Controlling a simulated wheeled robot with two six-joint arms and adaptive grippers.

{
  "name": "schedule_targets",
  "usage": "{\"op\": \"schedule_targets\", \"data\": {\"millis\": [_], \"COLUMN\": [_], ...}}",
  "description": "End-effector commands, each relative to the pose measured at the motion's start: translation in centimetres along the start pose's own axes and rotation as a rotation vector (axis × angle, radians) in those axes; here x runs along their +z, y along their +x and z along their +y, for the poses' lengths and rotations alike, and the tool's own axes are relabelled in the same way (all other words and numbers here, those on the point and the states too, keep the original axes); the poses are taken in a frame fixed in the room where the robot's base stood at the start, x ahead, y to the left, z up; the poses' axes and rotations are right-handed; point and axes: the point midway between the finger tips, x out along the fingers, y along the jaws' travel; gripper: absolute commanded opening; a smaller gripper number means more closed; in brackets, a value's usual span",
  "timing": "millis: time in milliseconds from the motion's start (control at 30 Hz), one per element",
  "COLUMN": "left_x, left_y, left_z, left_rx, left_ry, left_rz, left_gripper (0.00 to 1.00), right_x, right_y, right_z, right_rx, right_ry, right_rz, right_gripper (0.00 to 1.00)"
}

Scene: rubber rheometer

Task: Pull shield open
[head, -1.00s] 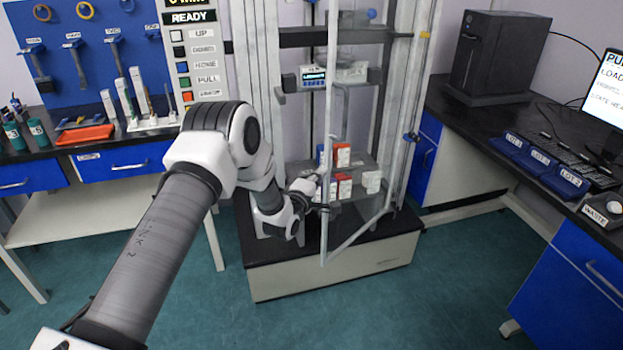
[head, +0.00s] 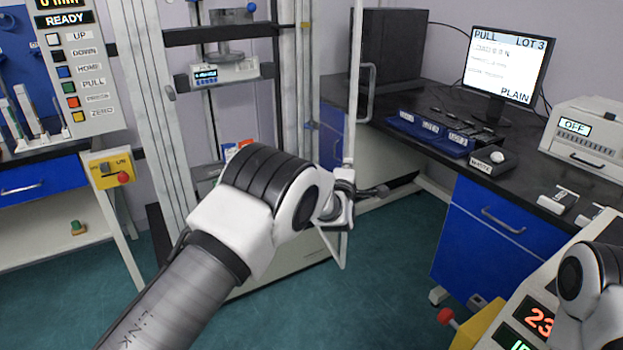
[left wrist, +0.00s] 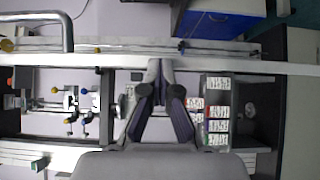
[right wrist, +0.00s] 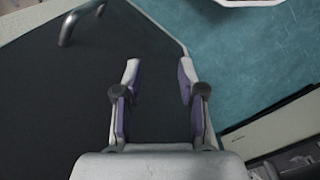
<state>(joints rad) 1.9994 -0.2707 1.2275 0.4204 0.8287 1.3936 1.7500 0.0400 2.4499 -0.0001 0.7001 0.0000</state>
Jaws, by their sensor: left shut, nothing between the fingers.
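The shield (head: 353,75) is a tall clear panel in a pale frame. It stands swung out from the testing machine, its free edge right of the machine's right post. Its bar handle (head: 372,90) shows in the head view and at upper left in the left wrist view (left wrist: 69,35). My left gripper (head: 382,190) is at the free edge, well below the handle. In the left wrist view its fingers (left wrist: 160,64) are shut and empty, tips at the frame rail; contact is unclear. My right gripper (right wrist: 158,66) is open and empty above a dark surface.
The testing machine (head: 290,100) stands behind my left arm, which hides its lower part. A dark bench (head: 420,105) with blue trays (head: 430,132) and a monitor (head: 505,65) lies to the right. Blue drawers (head: 500,230) stand below it. Green floor is open between machine and drawers.

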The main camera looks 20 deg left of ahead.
Motion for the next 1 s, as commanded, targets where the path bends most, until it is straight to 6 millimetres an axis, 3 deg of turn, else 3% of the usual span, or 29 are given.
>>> {"op": "schedule_targets", "data": {"millis": [200, 400, 1000], "left_x": [3.7, 5.4, 6.0], "left_y": [2.3, 3.5, 4.0], "left_z": [-0.5, -0.4, -0.3], "left_rx": [-0.001, -0.004, -0.006], "left_ry": [-0.003, -0.001, 0.001], "left_rz": [0.000, 0.000, 0.001], "left_gripper": [0.00, 0.00, 0.00], "right_x": [0.0, 0.0, 0.0], "right_y": [1.8, 2.4, 2.5], "right_z": [0.0, 0.0, 0.0], "right_rx": [0.000, 0.000, 0.000], "right_ry": [0.000, 0.000, 0.000], "right_rz": [0.000, 0.000, 0.000], "right_gripper": [0.40, 0.40, 0.40]}}
